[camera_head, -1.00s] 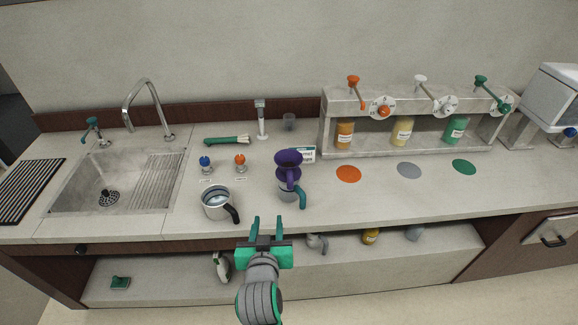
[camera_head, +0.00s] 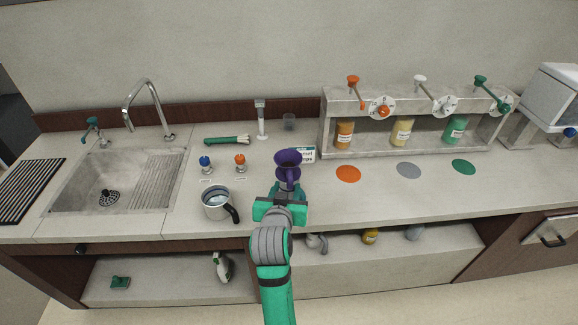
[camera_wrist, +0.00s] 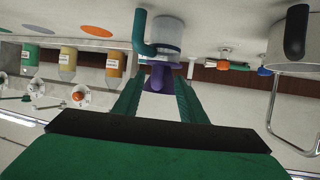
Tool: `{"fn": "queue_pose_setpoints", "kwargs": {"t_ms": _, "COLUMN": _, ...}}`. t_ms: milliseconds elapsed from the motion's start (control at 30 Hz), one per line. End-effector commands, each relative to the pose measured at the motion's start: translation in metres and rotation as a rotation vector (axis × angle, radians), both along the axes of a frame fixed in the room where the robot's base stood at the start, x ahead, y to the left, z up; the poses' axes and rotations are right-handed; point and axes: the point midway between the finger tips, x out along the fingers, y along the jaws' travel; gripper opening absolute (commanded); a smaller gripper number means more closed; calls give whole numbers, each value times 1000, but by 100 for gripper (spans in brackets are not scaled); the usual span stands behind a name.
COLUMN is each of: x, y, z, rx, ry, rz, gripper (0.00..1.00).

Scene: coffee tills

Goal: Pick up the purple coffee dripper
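The purple coffee dripper (camera_head: 288,157) sits on top of a clear vessel with a teal handle on the counter. The vessel (camera_wrist: 167,35) shows upside down in the wrist view, and the purple dripper (camera_wrist: 160,76) appears between my two fingers there. My gripper (camera_head: 286,192) is in front of the vessel, just below the dripper in the head view, and hides most of the vessel. Its fingers are apart, on either side of the dripper's purple part in the wrist view. I cannot tell whether they touch it.
A metal pitcher (camera_head: 216,203) with a black handle stands to the left. A small sign (camera_head: 306,155) is behind the dripper. Orange and blue knobs, a green-handled brush (camera_head: 227,140) and the sink (camera_head: 110,183) lie further left. The dispenser rack (camera_head: 415,150) is at the right.

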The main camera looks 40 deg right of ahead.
Motion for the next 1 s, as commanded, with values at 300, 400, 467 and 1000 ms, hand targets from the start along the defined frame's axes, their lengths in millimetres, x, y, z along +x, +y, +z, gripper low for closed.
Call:
{"fn": "queue_pose_setpoints", "kwargs": {"t_ms": 300, "x": 23, "y": -30, "z": -17, "rx": 0, "ry": 1, "rz": -1, "gripper": 38}}
{"fn": "queue_pose_setpoints", "kwargs": {"t_ms": 400, "x": 27, "y": -34, "z": -18, "rx": -1, "ry": 0, "rz": -1, "gripper": 38}}
{"fn": "queue_pose_setpoints", "kwargs": {"t_ms": 467, "x": 27, "y": -34, "z": -19, "rx": 0, "ry": 0, "rz": -1, "gripper": 38}}
{"fn": "queue_pose_setpoints", "kwargs": {"t_ms": 1000, "x": 26, "y": -34, "z": -18, "rx": -1, "ry": 0, "rz": -2, "gripper": 0}}
